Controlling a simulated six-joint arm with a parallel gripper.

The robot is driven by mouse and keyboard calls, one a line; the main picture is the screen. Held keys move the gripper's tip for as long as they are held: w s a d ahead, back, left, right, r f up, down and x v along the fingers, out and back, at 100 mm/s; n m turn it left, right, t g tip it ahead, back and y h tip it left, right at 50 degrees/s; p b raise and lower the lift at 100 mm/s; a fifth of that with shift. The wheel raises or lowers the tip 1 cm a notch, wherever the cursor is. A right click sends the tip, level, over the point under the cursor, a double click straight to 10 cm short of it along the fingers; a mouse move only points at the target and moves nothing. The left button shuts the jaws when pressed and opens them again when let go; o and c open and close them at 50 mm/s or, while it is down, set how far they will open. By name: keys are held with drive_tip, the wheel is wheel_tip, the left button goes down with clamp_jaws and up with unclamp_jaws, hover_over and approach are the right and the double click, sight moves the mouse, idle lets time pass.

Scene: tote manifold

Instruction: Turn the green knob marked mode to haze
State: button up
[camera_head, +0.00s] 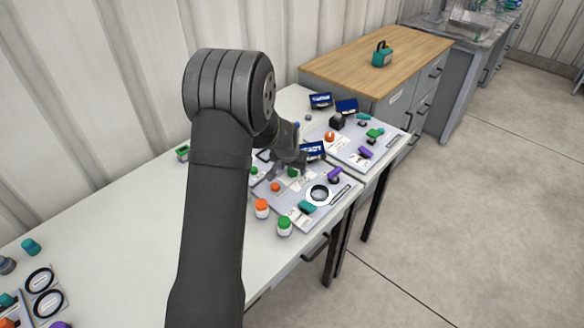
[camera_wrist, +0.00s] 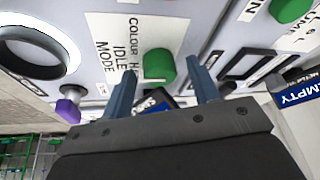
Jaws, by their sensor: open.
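The green knob (camera_wrist: 158,66) sits on a light panel (camera_head: 292,208) beside a white label (camera_wrist: 118,48) on which I read "COLOUR", "IDLE" and "MODE". The word haze is not readable in full, and I cannot tell where the knob points. My gripper (camera_wrist: 162,76) is open, with one blue-grey finger on each side of the knob and gaps to it. In the head view the knob shows as a small green spot (camera_head: 292,172) just below my gripper (camera_head: 288,164), partly covered by it.
Another green knob (camera_wrist: 290,9), a purple handle (camera_wrist: 68,106) and a black ring (camera_wrist: 38,52) are nearby on the panel. A dark-framed screen (camera_head: 313,151) stands behind.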

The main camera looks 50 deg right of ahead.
drive_tip(key=c, duration=1)
drive_tip(key=shift+o, duration=0.2)
drive_tip(key=n+t, duration=0.1)
drive_tip(key=n, duration=0.1)
drive_tip(key=n+y, duration=0.1)
drive_tip(key=n, duration=0.2)
drive_tip(key=shift+s+d+t, duration=0.1)
drive_tip(key=shift+s+t, duration=0.1)
drive_tip(key=shift+t, duration=0.2)
drive_tip(key=shift+d+n+t+y, duration=0.15)
drive_tip(key=shift+n+y, duration=0.3)
drive_tip(key=shift+n, duration=0.75)
drive_tip(key=shift+n+t+y, duration=0.15)
drive_tip(key=shift+n+y, duration=0.3)
drive_tip(key=shift+n, duration=0.75)
drive_tip(key=o, duration=1)
drive_tip(key=shift+c, duration=0.2)
